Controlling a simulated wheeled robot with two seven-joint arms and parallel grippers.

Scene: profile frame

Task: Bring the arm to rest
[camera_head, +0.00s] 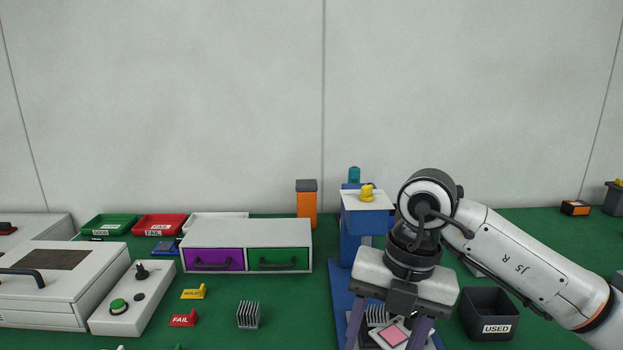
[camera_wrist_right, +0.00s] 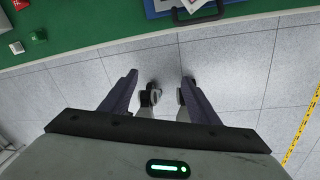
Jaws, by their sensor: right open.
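My right arm (camera_head: 520,255) comes in from the right in the head view. Its gripper (camera_head: 388,338) hangs with the fingers pointing down, spread apart and with nothing visible held. In the right wrist view the open fingers (camera_wrist_right: 158,82) show against the grey tiled floor (camera_wrist_right: 235,75), with the table's edge beyond them. In the head view a board with a pink square (camera_head: 393,336) and a grey finned heatsink (camera_head: 377,315) show behind and between the fingers. My left gripper is not in view.
On the green table stand a blue fixture (camera_head: 354,241), a black USED bin (camera_head: 489,313), a drawer unit (camera_head: 247,235), a loose heatsink (camera_head: 248,314), a HOLD marker (camera_head: 194,292) and a FAIL marker (camera_head: 183,318). A white case (camera_head: 40,300) is at the left.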

